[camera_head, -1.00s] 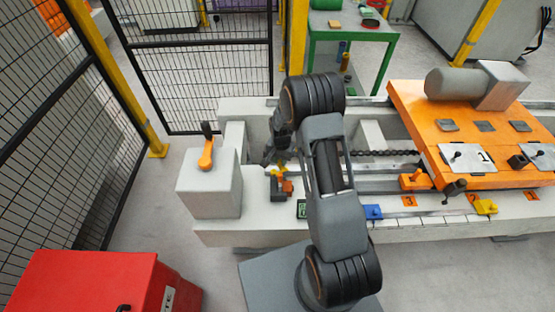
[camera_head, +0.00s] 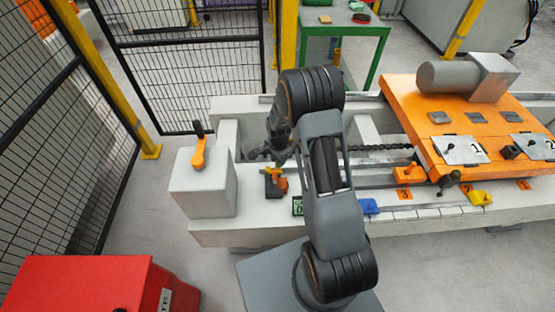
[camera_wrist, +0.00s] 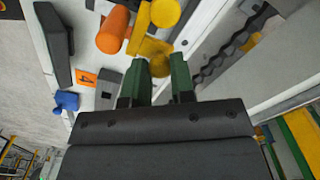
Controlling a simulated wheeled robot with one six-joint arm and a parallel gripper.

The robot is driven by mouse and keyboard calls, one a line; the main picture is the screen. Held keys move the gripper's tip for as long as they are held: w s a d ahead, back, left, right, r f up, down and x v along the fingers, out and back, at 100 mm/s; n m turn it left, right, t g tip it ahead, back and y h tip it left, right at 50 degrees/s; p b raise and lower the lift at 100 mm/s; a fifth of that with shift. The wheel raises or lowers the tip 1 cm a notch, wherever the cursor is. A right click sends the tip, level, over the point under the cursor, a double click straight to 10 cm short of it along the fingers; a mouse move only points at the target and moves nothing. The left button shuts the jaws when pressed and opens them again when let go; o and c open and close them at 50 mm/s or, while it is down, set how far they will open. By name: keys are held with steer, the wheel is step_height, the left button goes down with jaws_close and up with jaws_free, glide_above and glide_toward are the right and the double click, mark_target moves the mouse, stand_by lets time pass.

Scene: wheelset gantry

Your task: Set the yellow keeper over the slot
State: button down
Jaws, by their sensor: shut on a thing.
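My gripper (camera_wrist: 160,72) has green fingers closed on the yellow keeper (camera_wrist: 151,47), seen in the wrist view. A rounded yellow part of it sits between the fingertips, and the rest extends past them. Beside it is an orange cylinder (camera_wrist: 113,30). In the head view my gripper (camera_head: 277,152) points down just above a small dark and orange fixture (camera_head: 274,187) at the left end of the gantry bed. The keeper is hard to make out there. I cannot see the slot clearly or tell whether the keeper touches the fixture.
A grey block with an orange lever (camera_head: 199,153) stands left of the fixture. The orange carriage (camera_head: 405,100) is at right. A red box (camera_head: 85,285) stands front left.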

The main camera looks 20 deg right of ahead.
stand_by(0.4)
steer(key=c, duration=1)
jaws_free()
steer(key=shift+o, duration=0.2)
step_height(320, 180, up, 14)
steer(key=p, duration=0.1)
steer(key=shift+f+n, duration=0.1)
steer(key=shift+n, duration=0.2)
